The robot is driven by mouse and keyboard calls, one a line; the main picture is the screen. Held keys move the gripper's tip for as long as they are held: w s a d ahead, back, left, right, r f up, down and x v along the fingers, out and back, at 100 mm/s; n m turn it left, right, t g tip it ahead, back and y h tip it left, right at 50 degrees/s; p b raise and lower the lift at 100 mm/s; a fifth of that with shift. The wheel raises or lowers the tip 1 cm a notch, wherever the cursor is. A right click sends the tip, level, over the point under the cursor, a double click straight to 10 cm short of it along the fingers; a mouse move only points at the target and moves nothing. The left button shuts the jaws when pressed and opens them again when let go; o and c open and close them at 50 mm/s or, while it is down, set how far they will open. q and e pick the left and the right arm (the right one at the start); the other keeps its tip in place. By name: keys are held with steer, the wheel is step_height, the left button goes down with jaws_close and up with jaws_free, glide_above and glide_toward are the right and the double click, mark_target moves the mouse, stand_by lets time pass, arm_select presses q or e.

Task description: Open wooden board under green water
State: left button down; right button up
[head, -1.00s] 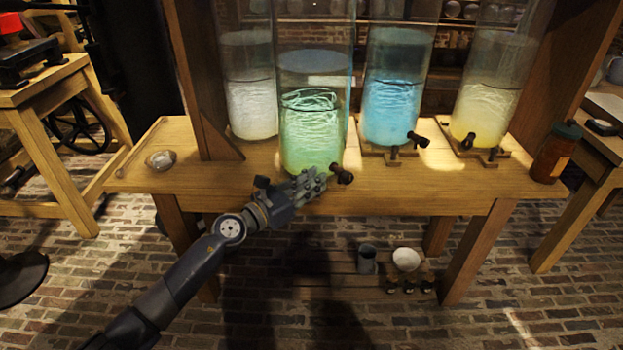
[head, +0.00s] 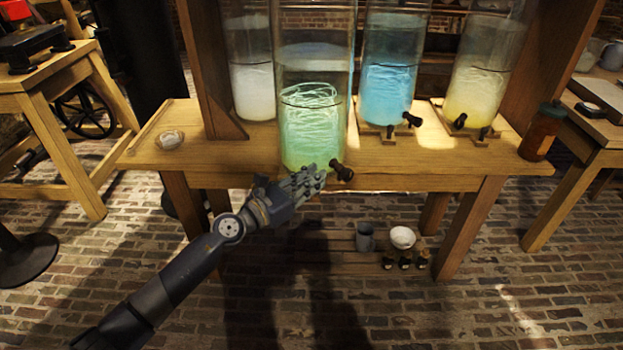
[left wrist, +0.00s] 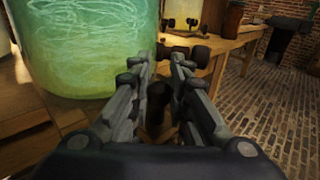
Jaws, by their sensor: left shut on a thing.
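The green water jar (head: 314,125) stands at the bench's front edge, nearer to me than the other jars. A black tap (head: 341,171) sticks out at its lower right. My left gripper (head: 310,182) is just below the jar's front, left of the tap. In the left wrist view my left gripper (left wrist: 160,72) is shut on a dark knob (left wrist: 157,103) low in front of the green jar (left wrist: 85,45). The board under this jar is mostly hidden by the hand and jar. My right gripper is not in view.
A blue jar (head: 388,95) and a yellow jar (head: 480,90) stand to the right on small wooden boards with dark knobs. A white jar (head: 252,90) is behind left. A brown bottle (head: 541,133) stands at the bench's right end. A grey mug (head: 365,238) sits underneath.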

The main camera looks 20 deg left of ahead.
arm_select(q)
steer(key=c, duration=1.7)
jaws_free()
steer(key=v, duration=1.2)
steer(key=shift+a, duration=0.1)
